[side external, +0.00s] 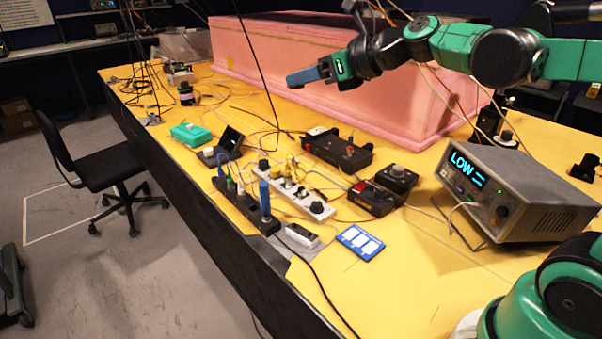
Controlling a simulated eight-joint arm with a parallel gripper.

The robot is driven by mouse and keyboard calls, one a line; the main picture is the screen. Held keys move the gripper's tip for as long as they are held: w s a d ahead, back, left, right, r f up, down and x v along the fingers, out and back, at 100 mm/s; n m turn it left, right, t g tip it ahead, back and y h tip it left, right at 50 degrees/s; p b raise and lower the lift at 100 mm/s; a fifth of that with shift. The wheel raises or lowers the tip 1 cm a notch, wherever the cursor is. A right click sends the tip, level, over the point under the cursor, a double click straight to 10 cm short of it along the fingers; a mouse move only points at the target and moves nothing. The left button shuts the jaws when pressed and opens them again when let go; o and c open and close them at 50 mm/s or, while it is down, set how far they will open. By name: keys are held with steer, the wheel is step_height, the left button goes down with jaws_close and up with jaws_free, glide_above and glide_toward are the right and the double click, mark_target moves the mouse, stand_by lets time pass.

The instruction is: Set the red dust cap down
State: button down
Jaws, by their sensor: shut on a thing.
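My gripper (322,70) is up in the air above the bench, in front of the pink foam enclosure, and points left. It is shut on a blue, blunt-ended piece (301,77) that sticks out to the left and is clear of everything below. I see no red cap in the jaws, and I cannot pick out a red dust cap for certain anywhere. Small red spots show on a black box (338,150) on the bench below, too small to name.
The yellow bench top (400,270) carries a strip with an upright blue cylinder (265,198), a white strip (295,192), a green box (190,134), a blue card (360,242) and a grey instrument reading LOW (520,195). Cables cross it. The pink foam wall (300,50) stands behind. The front right is mostly bare.

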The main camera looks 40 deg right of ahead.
mark_target(298, 190)
steer(key=w+d+f+n+g+y, duration=0.3)
steer(key=w+d+f+n+y, duration=0.2)
steer(key=d, duration=0.1)
steer(key=shift+f, duration=0.4)
step_height(298, 190, down, 20)
steer(key=shift+r, duration=0.2)
stand_by(0.4)
steer(key=shift+f, duration=0.1)
steer(key=c, duration=0.5)
jaws_free()
steer(key=shift+c, duration=0.2)
steer(key=shift+d, duration=0.1)
